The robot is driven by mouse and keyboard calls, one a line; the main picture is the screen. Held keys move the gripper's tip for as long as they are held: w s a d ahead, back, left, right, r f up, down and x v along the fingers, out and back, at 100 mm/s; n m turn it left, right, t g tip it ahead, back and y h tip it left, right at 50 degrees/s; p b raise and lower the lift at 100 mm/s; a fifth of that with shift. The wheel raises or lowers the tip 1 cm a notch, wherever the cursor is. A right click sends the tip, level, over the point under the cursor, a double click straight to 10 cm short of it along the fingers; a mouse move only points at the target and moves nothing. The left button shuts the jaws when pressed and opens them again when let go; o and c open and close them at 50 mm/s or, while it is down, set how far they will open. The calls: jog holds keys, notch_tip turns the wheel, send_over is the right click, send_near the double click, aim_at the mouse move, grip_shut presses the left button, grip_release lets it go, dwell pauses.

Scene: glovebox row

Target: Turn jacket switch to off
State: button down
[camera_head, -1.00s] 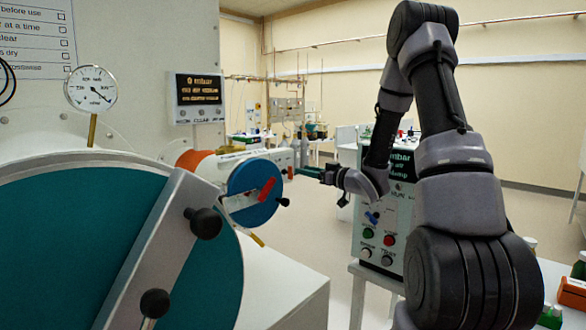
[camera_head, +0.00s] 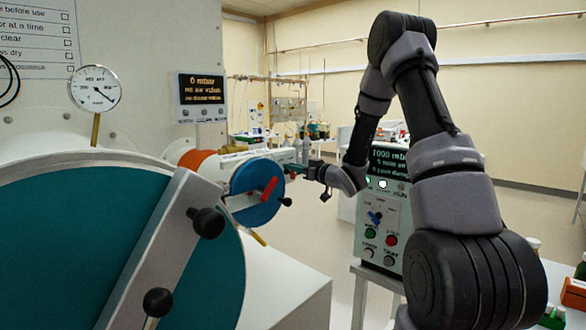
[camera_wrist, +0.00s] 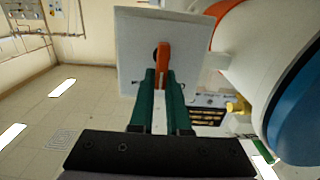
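An orange-red lever (camera_wrist: 164,58) stands on the face of a white box (camera_wrist: 133,45) in the wrist view. I take it to be the jacket switch; no label on it is readable. My gripper (camera_wrist: 161,80) has two green fingers pointing at the box, a narrow gap apart, with their tips at either side of the lever. Whether they press on it cannot be told. In the head view my gripper (camera_head: 291,169) is small, just right of the blue round door (camera_head: 257,192), and the lever is mostly hidden there.
The small chamber's blue door carries a red handle (camera_head: 269,188) and black knobs, close to my gripper. A large teal door (camera_head: 75,245) fills the lower left. A pump unit (camera_head: 380,215) with buttons stands on a table at right. A pressure gauge (camera_head: 95,89) is at upper left.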

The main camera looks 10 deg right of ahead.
jog(key=shift+n, duration=0.3)
jog(key=shift+s+a+f+n, duration=0.1)
jog(key=shift+a+n, duration=0.05)
jog(key=shift+n, duration=0.75)
jog(key=shift+s+a+n, duration=0.15)
jog(key=shift+n, duration=0.75)
jog(key=shift+s+a+f+n, duration=0.1)
jog(key=shift+a+n, duration=0.05)
jog(key=shift+n, duration=0.75)
jog(key=c, duration=0.9)
grip_release()
jog(key=v, duration=1)
jog(key=shift+s+d, duration=0.2)
jog(key=shift+s, duration=0.15)
jog(key=shift+r, duration=0.1)
